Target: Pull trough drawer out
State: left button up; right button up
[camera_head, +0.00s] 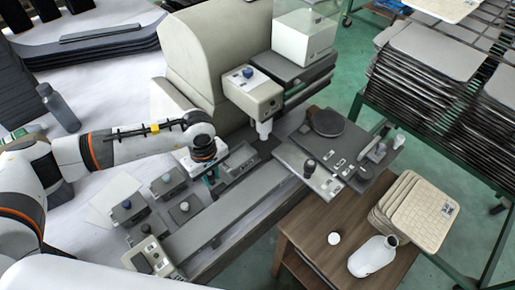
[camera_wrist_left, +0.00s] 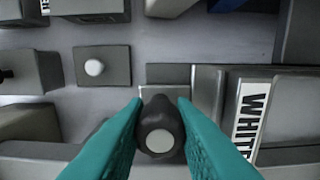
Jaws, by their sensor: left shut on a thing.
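My left gripper (camera_head: 211,181) reaches down to the middle of the long grey bench unit (camera_head: 222,217), its teal fingers partly hidden by the wrist. In the left wrist view its two fingers (camera_wrist_left: 159,128) are shut on a dark round knob (camera_wrist_left: 159,113) with a pale round face. A grey block (camera_wrist_left: 165,76) lies just behind the knob; I take it to be part of the trough drawer, but cannot tell how far out the drawer is. In the head view the knob is hidden. My right gripper is not in view.
Small grey blocks with knobs (camera_head: 127,205) stand left of the long unit. A beige machine (camera_head: 252,92) rises behind the gripper. A wooden table (camera_head: 330,232) with a white bottle (camera_head: 372,256) stands at lower right.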

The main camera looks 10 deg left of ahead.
pick_arm(q)
jog(key=shift+s+a, duration=0.85)
jog(key=shift+s, duration=0.25)
jog(key=o, duration=0.7)
notch_tip(320, 180, up, 7)
jog(key=p, duration=0.3)
